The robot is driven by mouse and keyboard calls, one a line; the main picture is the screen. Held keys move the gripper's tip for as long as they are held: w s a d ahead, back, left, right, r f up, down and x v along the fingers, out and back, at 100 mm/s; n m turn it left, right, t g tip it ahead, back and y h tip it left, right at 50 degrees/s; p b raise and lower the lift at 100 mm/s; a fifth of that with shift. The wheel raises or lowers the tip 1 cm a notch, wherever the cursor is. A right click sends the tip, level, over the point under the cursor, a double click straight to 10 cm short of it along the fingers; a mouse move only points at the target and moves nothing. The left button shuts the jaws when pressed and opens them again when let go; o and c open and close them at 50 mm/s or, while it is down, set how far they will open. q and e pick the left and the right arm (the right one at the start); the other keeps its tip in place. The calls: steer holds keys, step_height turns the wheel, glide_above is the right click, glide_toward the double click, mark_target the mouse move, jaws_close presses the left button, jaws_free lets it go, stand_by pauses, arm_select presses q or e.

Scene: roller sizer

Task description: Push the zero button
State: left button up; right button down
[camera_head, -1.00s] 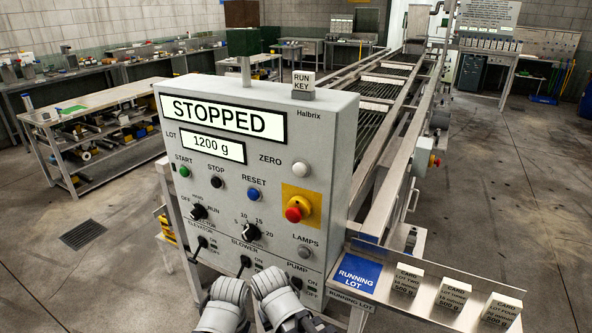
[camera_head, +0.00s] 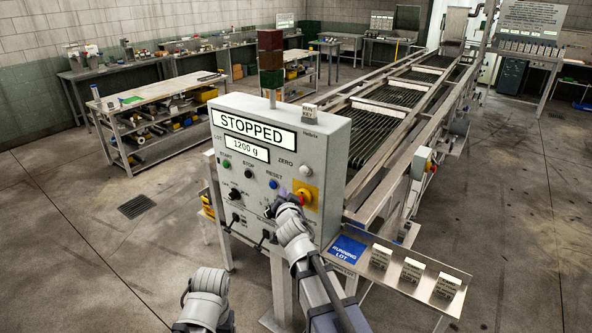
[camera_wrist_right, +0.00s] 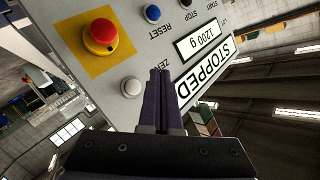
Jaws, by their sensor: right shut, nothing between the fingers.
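The zero button (camera_head: 306,170) is a round white button beside the word ZERO on the grey control panel (camera_head: 325,135). It also shows in the right wrist view (camera_wrist_right: 132,86), where the panel appears turned over. My right gripper (camera_wrist_right: 160,72) is shut and empty, its dark fingers pointing at the panel. In that view its tips cover part of the ZERO label, just right of the button and apart from it in the picture. In the head view my right wrist is in front of the panel's lower part. My left arm is at the bottom, its fingers not distinguishable.
A red emergency knob on a yellow plate (camera_head: 305,196) is close below the zero button. The blue RESET button (camera_head: 273,184) is also near. The display (camera_head: 254,130) reads STOPPED, and the lot display 1200 g. A card shelf (camera_head: 377,262) juts out at the right.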

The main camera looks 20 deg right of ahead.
mark_target(300, 170)
steer(key=shift+s+a+r+t, duration=0.1)
steer(key=shift+a+r+t, duration=0.1)
steer(key=shift+r, duration=0.2)
steer(key=shift+a+r+t, duration=0.1)
steer(key=shift+r+t, duration=0.1)
steer(key=shift+r, duration=0.15)
steer(key=shift+d, duration=0.1)
steer(key=w+d, duration=0.5)
steer(key=d, duration=0.1)
steer(key=shift+w+d, duration=0.25)
steer(key=shift+d, duration=0.1)
steer(key=shift+w+d, duration=0.1)
stand_by(1.8)
steer(key=shift+w+d, duration=0.2)
steer(key=shift+d, duration=0.1)
steer(key=shift+w+d, duration=0.3)
steer(key=shift+d, duration=0.05)
stand_by(1.0)
steer(key=shift+s+a, duration=0.6)
steer(key=shift+a, duration=0.1)
